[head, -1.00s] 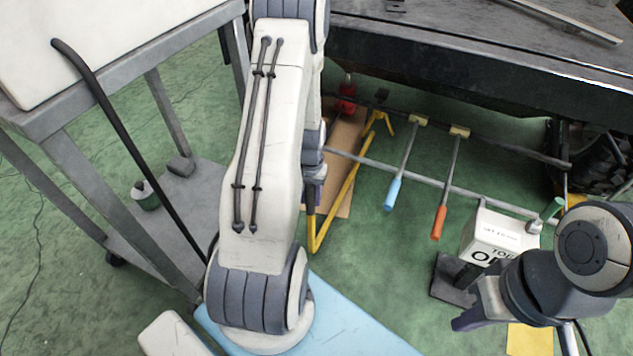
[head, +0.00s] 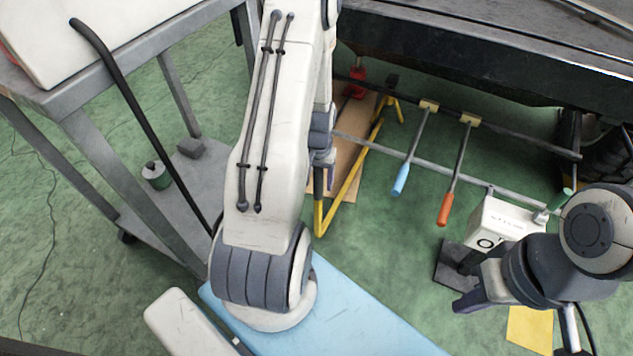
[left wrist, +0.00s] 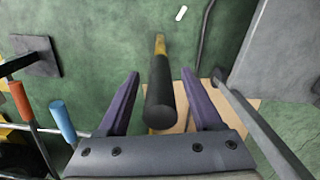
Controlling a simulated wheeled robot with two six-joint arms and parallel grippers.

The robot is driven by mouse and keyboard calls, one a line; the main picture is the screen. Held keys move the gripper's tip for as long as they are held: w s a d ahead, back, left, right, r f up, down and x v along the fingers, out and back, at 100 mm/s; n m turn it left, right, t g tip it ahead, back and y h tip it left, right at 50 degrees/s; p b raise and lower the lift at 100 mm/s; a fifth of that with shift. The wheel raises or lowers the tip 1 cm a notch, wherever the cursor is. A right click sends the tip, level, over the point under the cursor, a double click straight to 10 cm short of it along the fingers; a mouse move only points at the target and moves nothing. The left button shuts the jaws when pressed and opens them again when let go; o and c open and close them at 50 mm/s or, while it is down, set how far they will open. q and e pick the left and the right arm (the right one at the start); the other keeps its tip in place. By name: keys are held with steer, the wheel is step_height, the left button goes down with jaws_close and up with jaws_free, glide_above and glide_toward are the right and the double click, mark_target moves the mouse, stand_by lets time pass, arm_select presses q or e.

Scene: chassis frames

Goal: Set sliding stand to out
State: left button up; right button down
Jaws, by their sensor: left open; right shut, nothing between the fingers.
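A yellow bent-tube frame (head: 350,190), probably the sliding stand, reaches out from under the dark chassis near the floor. In the left wrist view, a black cylindrical grip (left wrist: 160,105) tops its yellow bar (left wrist: 160,45). My left gripper (left wrist: 161,75) is open, with one purple finger on each side of the grip; whether either touches it I cannot tell. My right gripper (head: 465,303) is shut and empty in front of the white sign box.
A blue-handled lever (head: 402,180) and an orange-handled lever (head: 446,208) hang from a rail right of the frame. A grey cart (head: 120,170) is at left, a light-blue mat (head: 345,310) in front.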

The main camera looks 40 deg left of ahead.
arm_select(q)
step_height(320, 180, up, 9)
steer(key=p, duration=0.3)
steer(key=shift+s+p, duration=0.15)
steer(key=shift+p, duration=0.2)
steer(key=d+r+m, duration=0.3)
steer(key=d+r, duration=0.3)
steer(key=d, duration=0.3)
steer(key=d+r+m, duration=0.3)
steer(key=d+r, duration=0.2)
steer(key=d, duration=0.5)
steer(key=s+d+r+m+h, duration=0.1)
steer(key=s+d+r+m, duration=0.25)
steer(key=s+d, duration=0.35)
steer(key=s+d+r+m, duration=0.3)
steer(key=s+d+r, duration=0.15)
steer(key=s, duration=0.55)
step_height(320, 180, up, 36)
steer(key=p, duration=3.6)
steer(key=shift+w+p, duration=0.3)
steer(key=shift+w, duration=0.05)
